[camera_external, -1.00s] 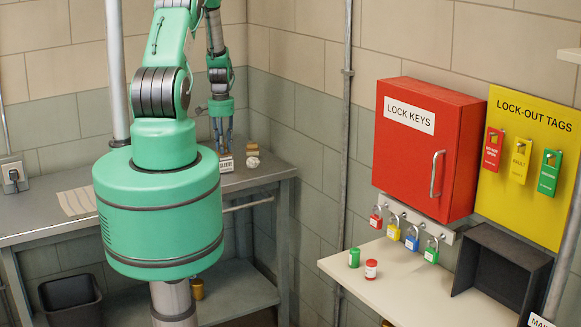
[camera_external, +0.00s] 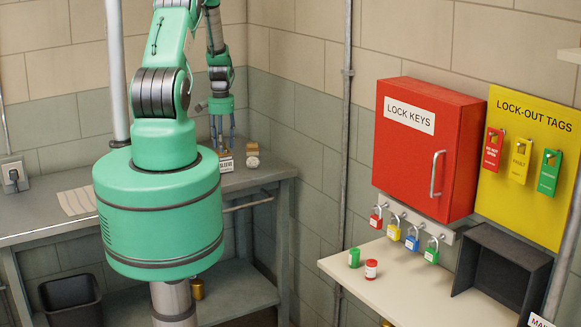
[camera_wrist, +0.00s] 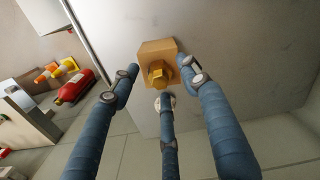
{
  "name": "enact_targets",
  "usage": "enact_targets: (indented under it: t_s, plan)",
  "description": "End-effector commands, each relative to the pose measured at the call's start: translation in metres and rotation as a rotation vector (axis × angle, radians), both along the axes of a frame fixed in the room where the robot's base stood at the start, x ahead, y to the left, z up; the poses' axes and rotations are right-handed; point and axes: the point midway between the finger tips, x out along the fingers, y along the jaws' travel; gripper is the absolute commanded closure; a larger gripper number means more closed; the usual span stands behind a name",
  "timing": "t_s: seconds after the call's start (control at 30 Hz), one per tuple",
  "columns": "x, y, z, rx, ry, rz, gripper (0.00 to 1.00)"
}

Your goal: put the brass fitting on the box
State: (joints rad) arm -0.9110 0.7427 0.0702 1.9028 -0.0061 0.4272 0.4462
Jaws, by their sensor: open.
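The brass fitting (camera_wrist: 160,75) is a hex-shaped golden piece in the wrist view. It appears at the lower edge of a tan box (camera_wrist: 156,47); whether it rests on the box or sits just beside it I cannot tell. My gripper (camera_wrist: 158,80) has three blue fingers. They are spread apart around the fitting, with none clearly closed on it. In the external view my gripper (camera_external: 222,146) hangs over the far end of the grey bench, close to small tan items and a white label. The fitting is not clear there.
A pale round object (camera_wrist: 165,102) is partly hidden by my middle finger. The grey bench (camera_external: 130,192) is mostly clear, with a paper sheet (camera_external: 77,201) at left. The tiled wall stands close behind. A white shelf (camera_external: 400,290) with small cans is at right.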

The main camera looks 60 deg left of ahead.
Motion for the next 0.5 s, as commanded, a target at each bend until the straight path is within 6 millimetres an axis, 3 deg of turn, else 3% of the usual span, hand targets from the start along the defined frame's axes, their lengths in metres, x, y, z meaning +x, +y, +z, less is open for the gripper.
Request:
enact_targets:
  t_s: [0.5]
  plan:
    - [0.000, 0.001, 0.062, 0.002, -0.002, 0.000, 0.54]
